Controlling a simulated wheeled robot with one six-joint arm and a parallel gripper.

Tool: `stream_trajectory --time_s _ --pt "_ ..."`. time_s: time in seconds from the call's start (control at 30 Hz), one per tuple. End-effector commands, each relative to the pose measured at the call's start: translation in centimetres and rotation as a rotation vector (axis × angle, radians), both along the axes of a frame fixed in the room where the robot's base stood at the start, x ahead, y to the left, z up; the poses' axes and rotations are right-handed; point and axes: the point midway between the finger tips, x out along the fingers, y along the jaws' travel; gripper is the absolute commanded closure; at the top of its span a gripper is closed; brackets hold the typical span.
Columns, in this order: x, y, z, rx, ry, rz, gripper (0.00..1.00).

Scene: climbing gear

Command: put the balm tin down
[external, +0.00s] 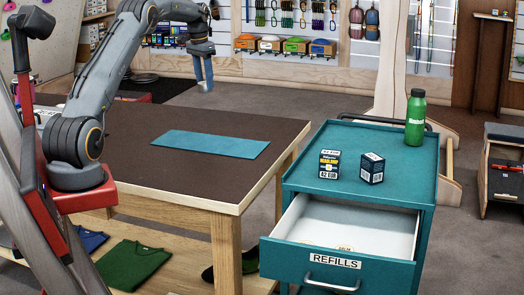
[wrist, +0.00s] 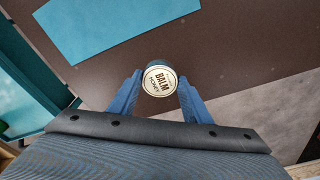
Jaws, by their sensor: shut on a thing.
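The balm tin (wrist: 160,79) is a small round tin with a cream lid lettered BALM HONEY. In the wrist view it sits between the tips of my gripper's blue fingers, and my gripper (wrist: 160,84) is shut on it. The dark brown table top (wrist: 215,55) shows below and around it, with the tin held above. A flat teal mat (external: 211,144) lies on the table, also at the upper left of the wrist view (wrist: 105,22).
A teal cart (external: 300,172) stands right of the table, its REFILLS drawer (external: 292,217) pulled open. Two small boxes (external: 329,164) (external: 372,168) and a green bottle (external: 415,118) stand on it. Folded shirts (external: 134,263) lie on the shelf below the table. Bare table surrounds the mat.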

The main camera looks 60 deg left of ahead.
Motion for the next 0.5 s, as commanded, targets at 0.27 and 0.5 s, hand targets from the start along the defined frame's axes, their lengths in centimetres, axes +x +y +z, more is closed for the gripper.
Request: stream_trajectory --time_s 0.27,0.5 --pt "0.2 -0.4 -4.4 -0.005 0.004 -0.005 0.83" --pt "0.2 -0.4 -8.2 -0.006 0.005 -0.007 0.83"
